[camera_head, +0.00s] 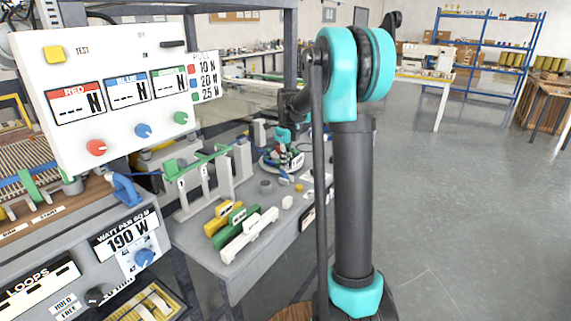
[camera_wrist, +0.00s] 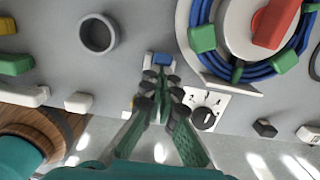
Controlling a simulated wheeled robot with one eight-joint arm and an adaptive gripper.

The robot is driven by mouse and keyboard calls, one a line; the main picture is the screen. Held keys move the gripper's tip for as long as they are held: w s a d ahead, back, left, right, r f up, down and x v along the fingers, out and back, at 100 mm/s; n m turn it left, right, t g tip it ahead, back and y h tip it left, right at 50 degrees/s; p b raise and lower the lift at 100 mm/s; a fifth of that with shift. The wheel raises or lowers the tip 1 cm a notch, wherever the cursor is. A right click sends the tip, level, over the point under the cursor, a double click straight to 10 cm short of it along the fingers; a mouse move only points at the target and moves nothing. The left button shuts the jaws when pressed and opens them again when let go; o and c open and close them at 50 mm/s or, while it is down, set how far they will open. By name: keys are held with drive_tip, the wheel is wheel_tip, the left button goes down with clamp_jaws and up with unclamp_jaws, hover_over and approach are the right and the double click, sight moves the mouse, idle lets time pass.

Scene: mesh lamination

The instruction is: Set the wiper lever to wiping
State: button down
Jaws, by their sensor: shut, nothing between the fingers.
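My gripper (camera_wrist: 162,80) points at the grey bench top in the wrist view, its green-padded fingers together and empty. Just beyond the fingertips is a small blue block (camera_wrist: 161,58) in a pale holder; I cannot tell whether the tips touch it. No label marks the wiper lever, so I cannot tell whether this block is it. A black knob (camera_wrist: 205,118) on a white marked plate sits right of the fingers. A red handle (camera_wrist: 274,22) lies on a white round reel with blue cable (camera_wrist: 213,62). In the head view my arm hides the fingertips.
A grey ring (camera_wrist: 97,34) stands left of the fingers. White and green blocks (camera_wrist: 14,65) lie at the far left. In the head view, a green-barred stand (camera_head: 205,172) and yellow, green and white bars (camera_head: 250,235) stand on the bench. Open floor (camera_head: 470,200) lies to the right.

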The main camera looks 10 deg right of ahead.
sight(287, 177)
drive_tip(key=shift+w+a+r, duration=0.1)
drive_tip(key=shift+w+a, duration=0.15)
drive_tip(key=shift+a, duration=0.1)
drive_tip(key=shift+r, duration=0.25)
wheel_tip(287, 177, up, 11)
drive_tip(key=s+d, duration=0.1)
drive_tip(key=shift+d+r, duration=0.15)
drive_tip(key=shift+s, duration=0.1)
